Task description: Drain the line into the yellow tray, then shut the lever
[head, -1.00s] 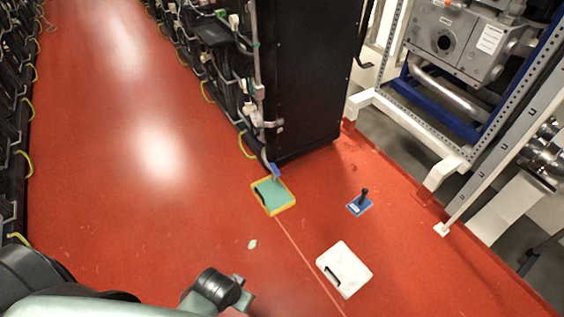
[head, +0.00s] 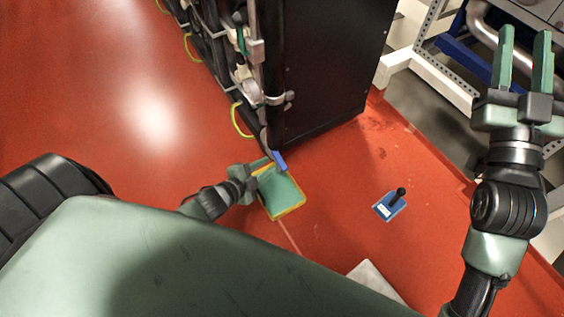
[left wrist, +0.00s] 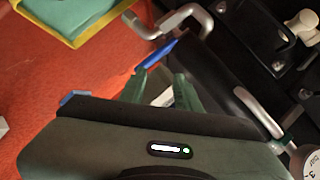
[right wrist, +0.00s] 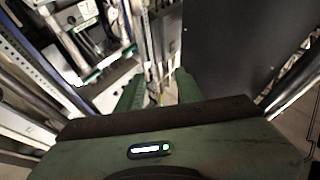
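The yellow tray (head: 301,208) lies on the red floor by the black cabinet's foot; its inside is green, and I cannot tell whether that is liquid. A corner of it also shows in the left wrist view (left wrist: 75,42). The blue lever (head: 279,161) sits on the line's bent metal pipe end (left wrist: 185,22) above the tray. My left gripper (head: 268,164) is at the lever; in the left wrist view its fingers are apart, with the lever (left wrist: 155,55) just beyond the tips. Contact is unclear. My right gripper (head: 525,42) is raised, open and empty.
The tall black cabinet (head: 325,70) stands beside the line. A blue plate with a black knob (head: 390,206) lies on the floor to the right. A white metal frame (head: 430,75) stands at the right. The left aisle is clear.

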